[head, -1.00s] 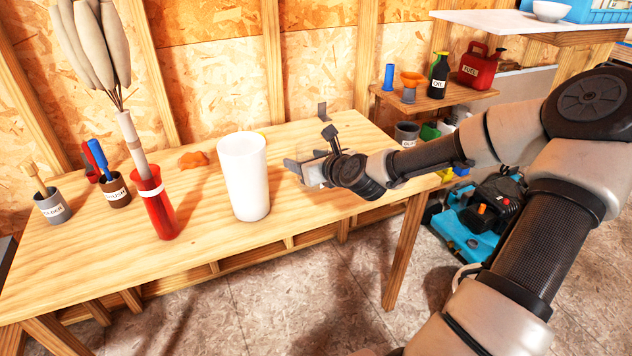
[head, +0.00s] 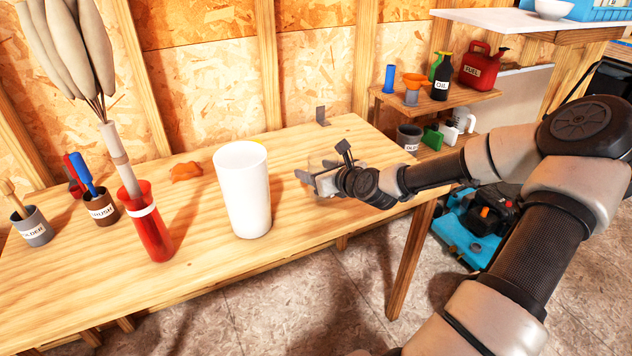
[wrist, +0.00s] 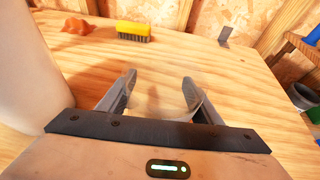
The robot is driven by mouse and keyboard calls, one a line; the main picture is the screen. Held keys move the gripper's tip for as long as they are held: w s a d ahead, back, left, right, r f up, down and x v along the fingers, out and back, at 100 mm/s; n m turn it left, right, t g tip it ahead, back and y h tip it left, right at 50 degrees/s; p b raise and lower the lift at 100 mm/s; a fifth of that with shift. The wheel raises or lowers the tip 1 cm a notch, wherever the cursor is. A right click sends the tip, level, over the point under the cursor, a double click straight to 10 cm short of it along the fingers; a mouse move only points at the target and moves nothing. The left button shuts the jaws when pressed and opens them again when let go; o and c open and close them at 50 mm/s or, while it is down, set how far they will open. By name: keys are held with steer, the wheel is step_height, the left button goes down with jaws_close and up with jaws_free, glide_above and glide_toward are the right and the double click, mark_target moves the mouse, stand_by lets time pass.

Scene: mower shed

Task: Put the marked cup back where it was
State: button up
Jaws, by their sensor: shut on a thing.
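My gripper (head: 316,182) is over the right part of the wooden table, to the right of a tall white cylinder. In the wrist view its two fingers (wrist: 162,90) are apart, with a clear, see-through cup-like thing (wrist: 165,102) between them. I see no mark on it, and its base is hard to make out. Other cups stand at the table's left: a grey one (head: 33,228) and a brown one (head: 104,211), both labelled, and a tall red one (head: 152,237) with a white band.
The white cylinder (head: 243,195) stands close left of my gripper and at the left edge of the wrist view. An orange rag (head: 186,171) and a yellow brush (wrist: 133,30) lie farther back. A small metal bracket (head: 322,115) is at the back edge.

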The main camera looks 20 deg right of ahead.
steer(key=shift+f+b, duration=0.3)
steer(key=shift+f, duration=1.1)
steer(key=shift+f, duration=0.1)
steer(key=o, duration=1.3)
steer(key=shift+o, duration=0.2)
steer(key=shift+s+d+r, duration=0.1)
steer(key=shift+s+r, duration=0.15)
steer(key=p+v, duration=0.3)
steer(key=v, duration=0.8)
steer(key=shift+s, duration=0.15)
steer(key=shift+r, duration=0.1)
